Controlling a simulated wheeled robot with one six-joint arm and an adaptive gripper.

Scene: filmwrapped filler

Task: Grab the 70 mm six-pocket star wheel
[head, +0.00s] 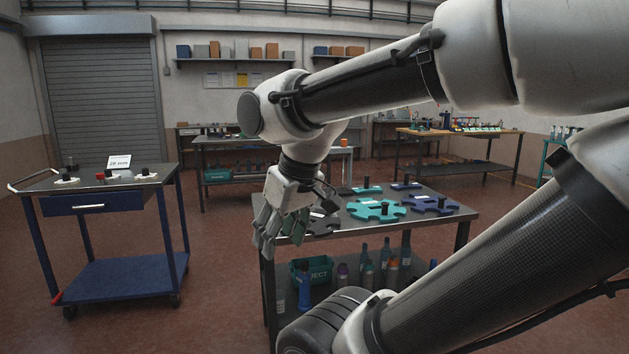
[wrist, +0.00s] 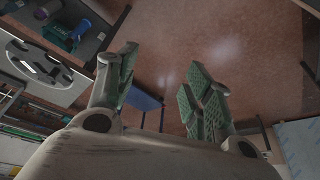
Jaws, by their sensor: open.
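Several star wheels lie on the grey work table (head: 455,218). Smaller teal (head: 366,190) and blue (head: 404,186) pieces lie at the back. I cannot read a size or count pockets for certain. My gripper (head: 267,236) is open and empty, pointing down by the table's left edge. In the wrist view its fingers (wrist: 160,78) are apart over the floor.
A blue trolley (head: 110,205) at the left carries small dark-knobbed parts and a white sign (head: 119,162). Bottles and a green bin (head: 312,270) stand on the table's lower shelf. Benches (head: 245,150) line the back. The floor between trolley and table is clear.

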